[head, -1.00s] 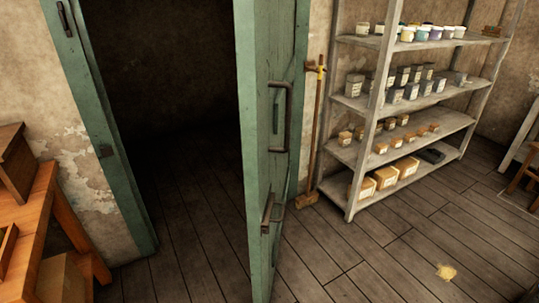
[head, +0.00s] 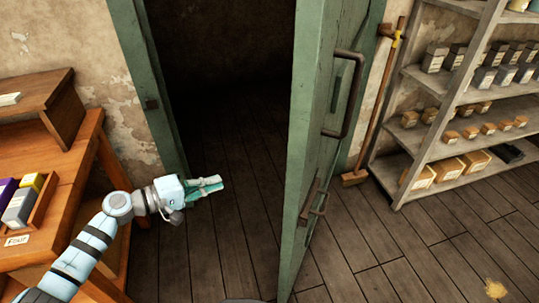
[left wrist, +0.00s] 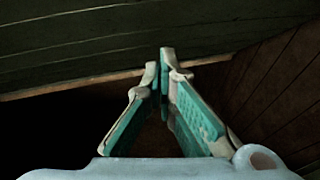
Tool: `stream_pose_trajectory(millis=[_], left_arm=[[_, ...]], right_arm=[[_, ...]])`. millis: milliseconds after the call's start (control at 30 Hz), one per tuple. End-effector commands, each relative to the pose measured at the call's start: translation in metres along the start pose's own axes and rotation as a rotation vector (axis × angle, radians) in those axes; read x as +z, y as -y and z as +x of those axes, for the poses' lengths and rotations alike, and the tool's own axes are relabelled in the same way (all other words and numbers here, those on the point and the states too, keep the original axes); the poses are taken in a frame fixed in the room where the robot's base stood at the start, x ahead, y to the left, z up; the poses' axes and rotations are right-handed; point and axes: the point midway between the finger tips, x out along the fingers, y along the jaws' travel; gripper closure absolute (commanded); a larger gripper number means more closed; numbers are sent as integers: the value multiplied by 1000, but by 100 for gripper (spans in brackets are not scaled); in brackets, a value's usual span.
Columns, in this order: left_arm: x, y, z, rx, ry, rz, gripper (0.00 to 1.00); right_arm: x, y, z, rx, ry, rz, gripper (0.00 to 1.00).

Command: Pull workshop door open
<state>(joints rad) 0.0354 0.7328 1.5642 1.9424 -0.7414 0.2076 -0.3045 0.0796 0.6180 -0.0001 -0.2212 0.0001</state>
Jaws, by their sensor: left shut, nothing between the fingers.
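The green workshop door (head: 315,150) stands ajar in the head view, swung out toward me, with a dark opening (head: 235,110) to its left. A long metal pull handle (head: 343,95) is on its right-hand face, with a smaller latch handle (head: 317,200) lower down. My left gripper (head: 220,184) is shut and empty in front of the opening, left of the door edge and apart from it. In the left wrist view its fingertips (left wrist: 164,62) meet, with a dark green planked surface (left wrist: 130,40) beyond. My right gripper is not in view.
An orange wooden bench (head: 60,200) with boxes in a tray stands at the left, near my left arm. A shelf (head: 440,130) with tins and boxes and a broom (head: 375,100) stand at the right.

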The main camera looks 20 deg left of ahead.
Motion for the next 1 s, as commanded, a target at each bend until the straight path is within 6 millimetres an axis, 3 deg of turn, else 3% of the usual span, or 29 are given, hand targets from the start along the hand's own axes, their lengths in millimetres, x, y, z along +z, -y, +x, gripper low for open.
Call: stream_pose_trajectory(millis=[33,100,200,367,733,1000], left_arm=[[9,-41,-3,84,66,-12,100],[23,-83,-8,172,145,-39,100],[34,-108,-11,224,196,-57,100],[37,-116,6,234,197,-61,100],[51,-134,82,230,194,-64,100],[81,-139,100,227,193,-63,100]], right_arm=[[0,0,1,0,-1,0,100],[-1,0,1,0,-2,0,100],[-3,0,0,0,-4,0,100],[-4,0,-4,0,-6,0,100],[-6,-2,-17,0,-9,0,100],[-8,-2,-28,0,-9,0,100]])
